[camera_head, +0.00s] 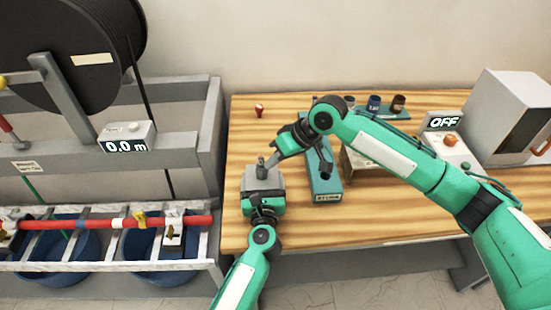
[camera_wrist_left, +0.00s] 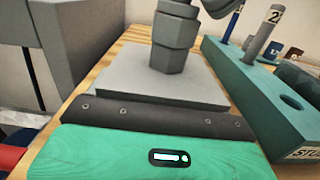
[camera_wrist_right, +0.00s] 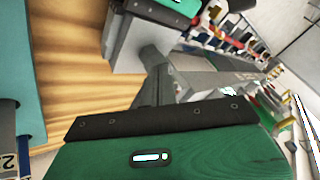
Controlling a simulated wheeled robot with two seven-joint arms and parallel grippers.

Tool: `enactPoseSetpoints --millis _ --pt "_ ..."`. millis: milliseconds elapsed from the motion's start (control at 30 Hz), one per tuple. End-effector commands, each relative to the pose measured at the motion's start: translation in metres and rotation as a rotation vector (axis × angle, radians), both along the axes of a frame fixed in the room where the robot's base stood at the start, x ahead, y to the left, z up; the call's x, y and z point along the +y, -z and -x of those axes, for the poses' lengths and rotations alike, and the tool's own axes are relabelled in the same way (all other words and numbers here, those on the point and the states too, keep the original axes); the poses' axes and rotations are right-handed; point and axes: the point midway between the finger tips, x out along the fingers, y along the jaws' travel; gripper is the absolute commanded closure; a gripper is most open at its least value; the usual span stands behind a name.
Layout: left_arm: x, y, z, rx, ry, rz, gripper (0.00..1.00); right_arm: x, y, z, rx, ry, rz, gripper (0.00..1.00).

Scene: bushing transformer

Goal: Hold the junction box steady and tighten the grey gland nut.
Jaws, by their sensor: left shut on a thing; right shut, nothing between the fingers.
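The grey junction box (camera_head: 263,179) stands on the wooden bench near its left end. A grey gland with a hex nut (camera_wrist_left: 172,42) rises from its top. In the head view the nut (camera_head: 261,163) looks small. My left gripper (camera_head: 262,194) is shut on the box from the front. My right gripper (camera_head: 272,160) reaches in from the right at gland height, shut with nothing between its fingers. Its tip is close beside the nut; I cannot tell if they touch. In the right wrist view the box (camera_wrist_right: 122,45) and gland (camera_wrist_right: 150,56) show beyond the fingers.
A teal tool holder (camera_head: 325,184) stands just right of the box, under my right arm. Behind it are small pots (camera_head: 373,103). A unit reading OFF (camera_head: 444,123) and a grey cabinet (camera_head: 510,115) stand at right. A cable rack (camera_head: 190,150) borders the bench at left.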

Motion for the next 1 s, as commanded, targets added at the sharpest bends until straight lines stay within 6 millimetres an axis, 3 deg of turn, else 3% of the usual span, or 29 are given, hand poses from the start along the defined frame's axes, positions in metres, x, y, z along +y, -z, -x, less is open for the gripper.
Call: enactPoseSetpoints --millis 633,1000 --pt "0.000 0.001 0.000 0.001 0.000 -0.001 0.49 0.007 0.001 0.008 0.002 0.123 0.000 1.00" --pt "-0.001 0.001 0.000 0.001 0.001 -0.001 0.49 0.012 0.002 0.014 0.004 0.333 -0.001 1.00"
